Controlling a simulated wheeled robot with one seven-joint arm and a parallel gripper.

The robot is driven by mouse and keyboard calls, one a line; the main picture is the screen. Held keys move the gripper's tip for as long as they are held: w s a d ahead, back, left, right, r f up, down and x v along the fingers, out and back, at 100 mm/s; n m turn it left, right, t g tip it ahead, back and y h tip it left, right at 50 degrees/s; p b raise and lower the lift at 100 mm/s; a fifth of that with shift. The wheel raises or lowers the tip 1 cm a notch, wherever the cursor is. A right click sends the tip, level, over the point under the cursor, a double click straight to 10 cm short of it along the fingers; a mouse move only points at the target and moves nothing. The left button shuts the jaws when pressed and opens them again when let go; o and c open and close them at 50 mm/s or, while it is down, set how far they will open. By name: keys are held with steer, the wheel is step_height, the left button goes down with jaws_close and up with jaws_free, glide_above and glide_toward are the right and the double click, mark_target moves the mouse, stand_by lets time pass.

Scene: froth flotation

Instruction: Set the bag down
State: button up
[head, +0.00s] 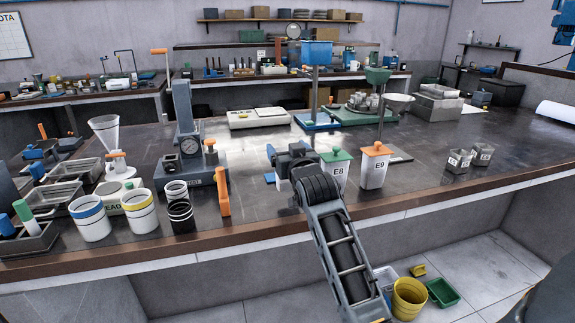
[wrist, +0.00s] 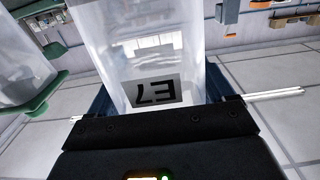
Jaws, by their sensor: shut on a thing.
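My gripper (wrist: 160,98) is shut on a translucent bag (wrist: 125,45) with a dark "E7" label, upside down in the wrist view. The bag fills the middle of that view between the two dark fingers. In the head view my gripper (head: 285,166) is over the front part of the bench, left of the container marked E8 (head: 337,178). The held bag is mostly hidden there behind my wrist and arm. I cannot tell whether its bottom touches the bench top (head: 280,210).
A white container marked E9 (head: 373,178) with an orange top stands right of E8. A grey press-like stand (head: 188,140), an orange upright piece (head: 222,192) and striped cups (head: 140,212) are to the left.

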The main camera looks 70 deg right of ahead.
steer(key=shift+f, duration=1.75)
steer(key=shift+f, duration=0.2)
steer(key=o, duration=1.3)
steer(key=shift+r, duration=0.15)
steer(key=b+v, duration=0.2)
steer(key=v, duration=1)
